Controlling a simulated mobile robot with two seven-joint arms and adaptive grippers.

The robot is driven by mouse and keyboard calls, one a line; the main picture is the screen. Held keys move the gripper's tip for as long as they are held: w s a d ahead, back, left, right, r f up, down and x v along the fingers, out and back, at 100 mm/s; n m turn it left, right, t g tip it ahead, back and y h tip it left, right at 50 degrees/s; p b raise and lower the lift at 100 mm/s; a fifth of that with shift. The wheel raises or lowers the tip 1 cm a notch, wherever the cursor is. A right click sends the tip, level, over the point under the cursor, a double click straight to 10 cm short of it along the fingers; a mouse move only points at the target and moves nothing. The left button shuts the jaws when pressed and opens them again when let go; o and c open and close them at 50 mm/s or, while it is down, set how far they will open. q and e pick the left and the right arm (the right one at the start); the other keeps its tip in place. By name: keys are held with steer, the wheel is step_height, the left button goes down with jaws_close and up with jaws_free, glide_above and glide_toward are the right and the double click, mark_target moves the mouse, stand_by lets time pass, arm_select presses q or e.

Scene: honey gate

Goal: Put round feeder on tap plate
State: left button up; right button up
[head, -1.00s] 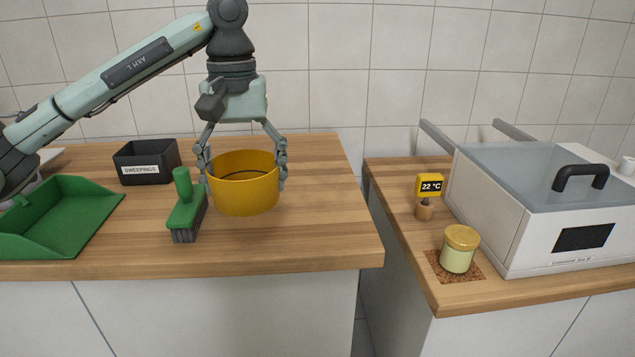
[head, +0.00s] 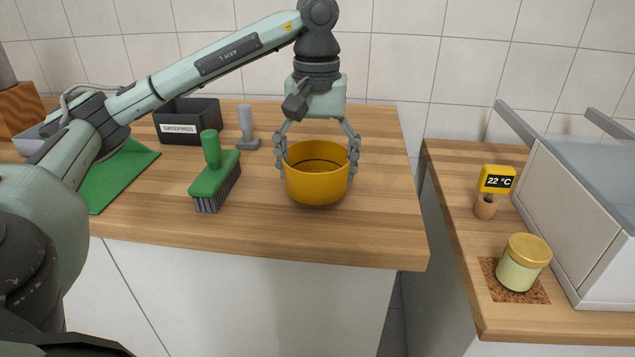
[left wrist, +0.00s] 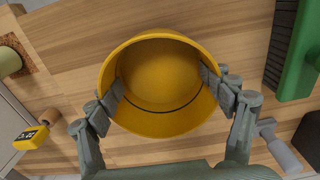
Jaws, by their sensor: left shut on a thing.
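The round feeder appears to be the yellow-orange round pot (head: 318,188) with an open top, upright over the left counter. My left gripper (head: 318,165) is shut on it, with a finger against each side of its wall. In the left wrist view the pot (left wrist: 160,120) fills the space between the fingers of the left gripper (left wrist: 163,90), and a dark line runs across its inside. I cannot tell whether its base touches the wood. No thing that I can surely name the tap plate shows. My right gripper is not in view.
A green brush (head: 216,178), a grey upright piece (head: 247,128), a black sweepings box (head: 188,122) and a green dustpan (head: 115,178) are left of the pot. Past a gap, the right counter has a jar (head: 523,262) on a cork mat, a thermometer (head: 496,182) and a white appliance (head: 580,215).

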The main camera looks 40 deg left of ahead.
arm_select(q)
steer(key=shift+f, duration=1.3)
steer(key=shift+f, duration=0.1)
steer(key=o, duration=1.1)
